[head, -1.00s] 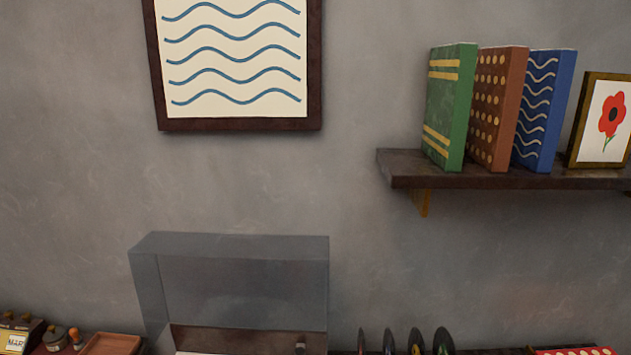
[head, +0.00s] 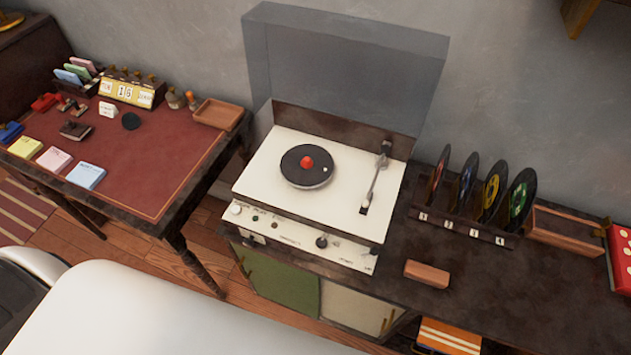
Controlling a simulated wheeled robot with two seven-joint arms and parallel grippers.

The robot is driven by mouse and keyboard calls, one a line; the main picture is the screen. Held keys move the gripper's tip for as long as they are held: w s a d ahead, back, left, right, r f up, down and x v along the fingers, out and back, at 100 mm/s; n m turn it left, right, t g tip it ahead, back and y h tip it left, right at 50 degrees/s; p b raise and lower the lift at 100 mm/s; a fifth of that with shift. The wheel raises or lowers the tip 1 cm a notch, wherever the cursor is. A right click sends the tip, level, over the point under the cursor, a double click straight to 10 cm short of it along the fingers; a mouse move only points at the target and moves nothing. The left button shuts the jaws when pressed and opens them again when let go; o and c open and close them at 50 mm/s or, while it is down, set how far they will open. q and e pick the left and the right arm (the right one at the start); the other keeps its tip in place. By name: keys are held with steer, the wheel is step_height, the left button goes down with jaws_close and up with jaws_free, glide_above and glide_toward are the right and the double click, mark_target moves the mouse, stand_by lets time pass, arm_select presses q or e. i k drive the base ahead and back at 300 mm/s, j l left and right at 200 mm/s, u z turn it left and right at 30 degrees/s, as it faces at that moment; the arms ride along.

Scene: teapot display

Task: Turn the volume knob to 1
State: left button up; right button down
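A cream record player (head: 262,178) with a raised clear lid (head: 340,65) stands on a dark cabinet. A black record with a red centre (head: 307,166) lies on its platter, and the tonearm (head: 375,180) is at its right. Its front panel (head: 290,236) carries small controls. A dark round knob (head: 322,241) is right of the panel's middle, and a pale knob (head: 236,209) is at the left end. The printed labels are too small to read, so I cannot tell which knob is volume or its setting. Neither of my grippers is in view.
A wooden block (head: 427,274) lies on the cabinet top (head: 470,270), right of the player. A rack holds several records (head: 491,190) behind it. A red-topped desk (head: 130,175) with cards and a calendar stands at the left, separated by a gap.

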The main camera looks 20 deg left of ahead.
mark_target(248, 242)
steer(key=j+u, duration=0.25)
steer(key=u, duration=0.2)
steer(key=i+j+u, duration=0.1)
steer(key=j+u, duration=0.15)
steer(key=u, duration=0.25)
